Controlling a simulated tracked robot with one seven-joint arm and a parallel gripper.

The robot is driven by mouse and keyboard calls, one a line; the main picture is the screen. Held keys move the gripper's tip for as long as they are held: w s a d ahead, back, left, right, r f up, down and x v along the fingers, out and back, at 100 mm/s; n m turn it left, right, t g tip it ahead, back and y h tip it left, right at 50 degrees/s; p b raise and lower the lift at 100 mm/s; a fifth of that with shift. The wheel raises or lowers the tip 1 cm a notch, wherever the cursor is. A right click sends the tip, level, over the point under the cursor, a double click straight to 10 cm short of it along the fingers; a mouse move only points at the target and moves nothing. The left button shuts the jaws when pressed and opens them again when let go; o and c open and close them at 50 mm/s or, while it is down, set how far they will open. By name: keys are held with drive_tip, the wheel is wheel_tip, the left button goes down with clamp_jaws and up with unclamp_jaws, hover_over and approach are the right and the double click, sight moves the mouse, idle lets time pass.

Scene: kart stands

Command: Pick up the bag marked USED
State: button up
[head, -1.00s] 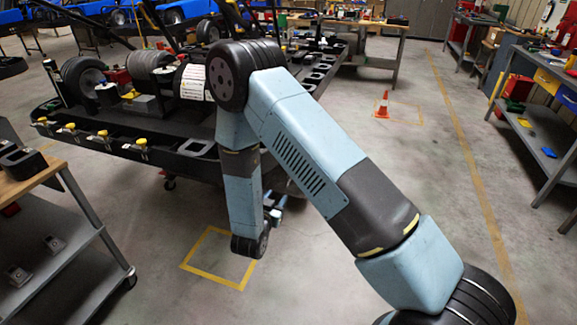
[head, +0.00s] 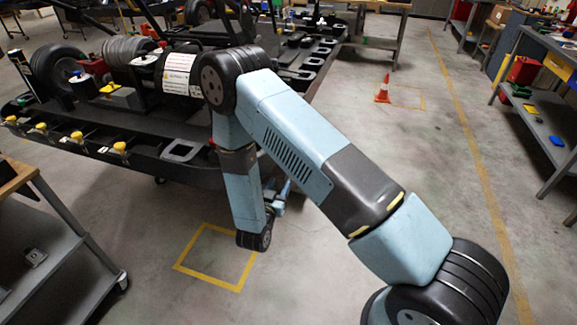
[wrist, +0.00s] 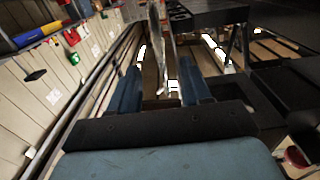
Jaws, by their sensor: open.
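No bag marked USED can be made out in either view. My gripper shows in the wrist view (wrist: 160,88) as two blue fingers set apart, open. A pale, narrow upright thing (wrist: 157,45) shows beyond and between the fingertips; I cannot tell what it is or whether it is close. In the head view my arm reaches down beside the near right corner of the dark kart stand (head: 150,150). My gripper is mostly hidden there behind my forearm, low over the floor.
The stand carries tyres, a white-labelled black drum (head: 178,75) and yellow-knobbed fittings. A grey shelf cart (head: 60,240) stands at left. An orange cone (head: 382,88) and a workbench (head: 545,80) are at right. A yellow floor square (head: 205,278) is below my arm. The middle floor is clear.

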drive_tip(key=shift+r+x, duration=0.2)
drive_tip(key=shift+x, duration=5.25)
drive_tip(key=shift+c, duration=0.2)
clamp_jaws()
